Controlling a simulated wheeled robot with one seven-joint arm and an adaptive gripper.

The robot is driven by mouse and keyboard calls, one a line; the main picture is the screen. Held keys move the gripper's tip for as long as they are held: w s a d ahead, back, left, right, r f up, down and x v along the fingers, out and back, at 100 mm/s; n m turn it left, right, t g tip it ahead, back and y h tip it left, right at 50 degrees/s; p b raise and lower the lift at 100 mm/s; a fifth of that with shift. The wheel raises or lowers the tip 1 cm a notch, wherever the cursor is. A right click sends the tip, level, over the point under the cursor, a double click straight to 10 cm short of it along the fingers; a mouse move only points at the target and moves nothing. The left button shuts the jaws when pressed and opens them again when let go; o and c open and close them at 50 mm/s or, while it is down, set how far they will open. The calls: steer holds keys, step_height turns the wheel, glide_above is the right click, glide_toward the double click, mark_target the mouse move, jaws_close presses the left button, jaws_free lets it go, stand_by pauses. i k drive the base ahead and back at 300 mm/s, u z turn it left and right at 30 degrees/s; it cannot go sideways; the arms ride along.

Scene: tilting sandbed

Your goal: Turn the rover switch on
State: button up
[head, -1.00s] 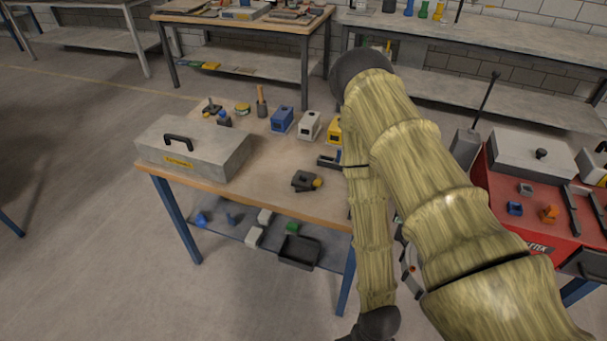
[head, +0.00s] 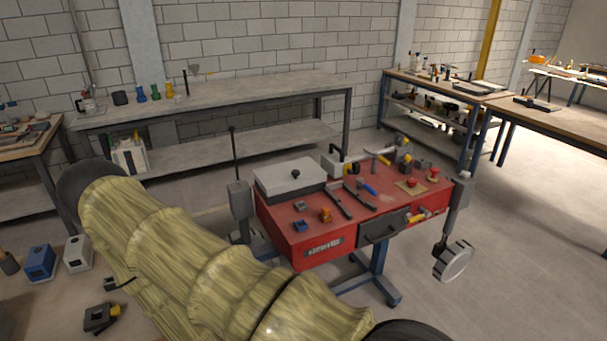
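I cannot make out a rover or its switch for certain. A red bench (head: 309,238) stands in the middle of the head view. On its right part are two small red-topped pieces, one on a tan plate (head: 411,187) and one farther right (head: 433,173); they are too small to tell what they are. Small blue (head: 300,226) and orange (head: 326,215) pieces lie at its front left. My wood-textured arm fills the lower left and hides what is behind it. My gripper is not in view.
A grey lidded box (head: 290,180) and two dark rails lie on the red bench. A long grey bench (head: 250,93) runs along the back wall. Wooden benches (head: 545,115) stand at the right. The floor (head: 510,270) at the right front is clear.

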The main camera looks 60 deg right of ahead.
mark_target(412, 182)
steer(key=z, duration=2.6)
steer(key=k, duration=0.55)
steer(key=z, duration=1.05)
steer(key=i, duration=1.1)
steer(key=u, duration=0.6)
steer(key=i, duration=0.8)
steer(key=u, duration=0.85)
